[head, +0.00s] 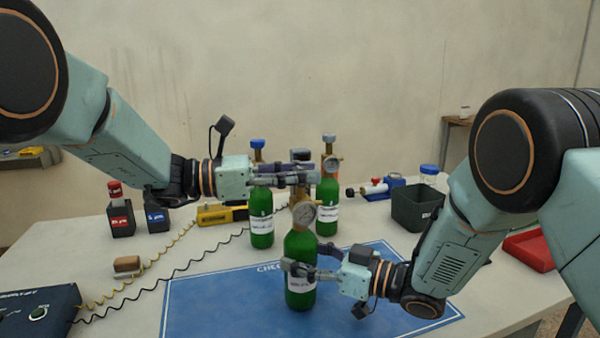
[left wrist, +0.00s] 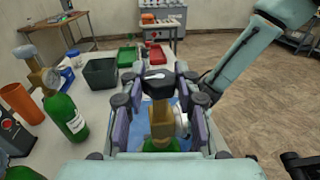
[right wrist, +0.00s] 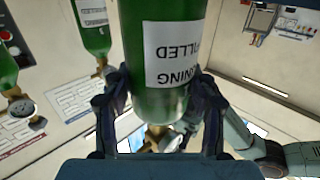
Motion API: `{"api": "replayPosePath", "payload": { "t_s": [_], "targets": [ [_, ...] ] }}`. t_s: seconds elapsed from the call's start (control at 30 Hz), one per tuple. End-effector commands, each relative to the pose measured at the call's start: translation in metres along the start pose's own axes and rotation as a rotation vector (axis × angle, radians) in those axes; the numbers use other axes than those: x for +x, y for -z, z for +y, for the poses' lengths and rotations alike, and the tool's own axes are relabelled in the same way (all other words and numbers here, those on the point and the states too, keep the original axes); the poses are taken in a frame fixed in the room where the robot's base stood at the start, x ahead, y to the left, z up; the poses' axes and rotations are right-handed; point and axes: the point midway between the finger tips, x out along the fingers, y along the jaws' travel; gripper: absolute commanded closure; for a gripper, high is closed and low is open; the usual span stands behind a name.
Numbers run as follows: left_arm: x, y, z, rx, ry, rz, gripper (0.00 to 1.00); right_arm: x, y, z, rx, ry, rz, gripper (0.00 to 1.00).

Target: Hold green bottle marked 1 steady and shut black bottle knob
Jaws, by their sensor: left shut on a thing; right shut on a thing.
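The green bottle (head: 300,248) stands upright on the blue mat (head: 215,295), with a pale label, brass valve and round gauge (head: 304,213). Its number cannot be read. My left gripper (head: 295,175) is at the bottle's top, shut on the black knob (head: 301,154). In the left wrist view the knob (left wrist: 157,82) sits between the fingers above the brass valve (left wrist: 162,122).
Two other green bottles stand close behind, one with a blue knob (head: 261,218) and one with a gauge (head: 327,195). A dark green bin (head: 418,208) stands at right, a yellow tool (head: 222,215) at left. Cables cross the table's left side. The mat's front left is clear.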

Motion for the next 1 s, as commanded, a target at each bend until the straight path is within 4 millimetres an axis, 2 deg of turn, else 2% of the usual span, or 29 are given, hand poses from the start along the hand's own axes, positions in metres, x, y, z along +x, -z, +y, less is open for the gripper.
{"api": "replayPosePath", "payload": {
  "t_s": [0.13, 0.53, 0.87, 0.9, 1.0],
  "targets": [
    [-0.0001, -0.0002, -0.0002, 0.0, 0.001, 0.0, 1.0, 0.0, 0.0005, 0.0004, 0.0, -0.001, 0.001, 1.0],
    [0.0003, -0.0006, 0.0006, 0.002, 0.108, -0.002, 1.0, 0.0001, 0.0005, 0.0003, 0.0, -0.001, 0.001, 1.0],
    [-0.0001, -0.0009, -0.0001, 0.001, 0.121, -0.001, 1.0, 0.0001, 0.0003, 0.0003, 0.0, -0.001, 0.0, 1.0],
    [-0.0001, -0.0009, -0.0001, 0.001, 0.121, -0.001, 0.68, 0.0, 0.0002, 0.0003, 0.0, -0.001, 0.0, 1.0],
    [-0.0001, -0.0008, 0.0, 0.001, 0.121, 0.0, 0.6, 0.0, 0.0002, 0.0003, 0.0, -0.001, 0.0, 1.0]
  ]
}}
